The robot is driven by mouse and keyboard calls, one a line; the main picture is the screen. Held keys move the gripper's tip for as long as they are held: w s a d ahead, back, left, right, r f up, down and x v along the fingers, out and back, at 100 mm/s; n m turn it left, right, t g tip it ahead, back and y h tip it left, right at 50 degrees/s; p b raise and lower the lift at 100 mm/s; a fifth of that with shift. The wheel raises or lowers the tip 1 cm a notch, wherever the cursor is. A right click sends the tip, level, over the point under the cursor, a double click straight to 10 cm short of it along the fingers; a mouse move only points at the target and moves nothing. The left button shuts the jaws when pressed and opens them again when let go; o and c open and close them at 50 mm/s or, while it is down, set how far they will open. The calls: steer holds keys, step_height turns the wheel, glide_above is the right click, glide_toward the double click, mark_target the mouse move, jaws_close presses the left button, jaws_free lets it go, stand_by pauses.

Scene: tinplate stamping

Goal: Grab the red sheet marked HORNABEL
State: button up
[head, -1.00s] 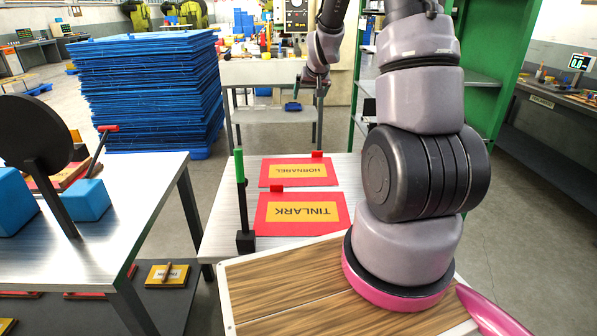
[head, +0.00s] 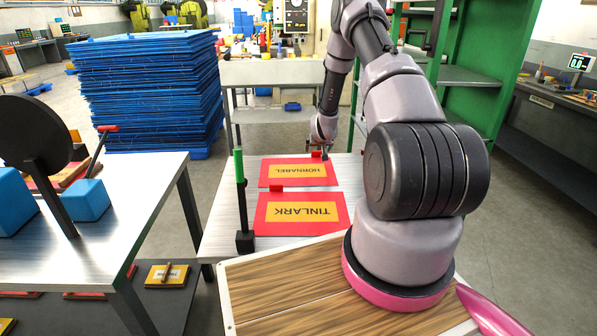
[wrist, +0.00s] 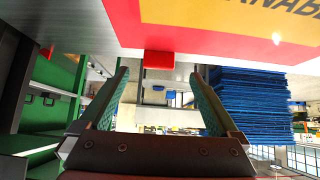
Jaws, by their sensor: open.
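The red sheet marked HORNABEL (head: 270,174) lies flat on the metal table, with its yellow label reading upside down. A small red tab (head: 317,155) stands at its far edge. A second red sheet marked TINLARK (head: 301,229) lies nearer to me, with a tab of its own. My gripper (head: 321,150) is at the far edge of the HORNABEL sheet, close to its tab. In the wrist view my gripper (wrist: 158,92) is open and empty; the red tab (wrist: 159,61) shows between and beyond its fingers, with part of the HORNABEL sheet (wrist: 122,22) above.
A black post with a green top (head: 240,190) stands at the left of the sheets' table (head: 222,215). A tall stack of blue panels (head: 150,95) is behind left. A green shelf (head: 480,75) rises behind right. Another table (head: 130,200) holds blue blocks.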

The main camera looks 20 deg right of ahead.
mark_target(317, 153)
steer(key=x, duration=0.5)
steer(key=shift+d+f, duration=0.1)
steer(key=shift+f, duration=0.1)
jaws_close()
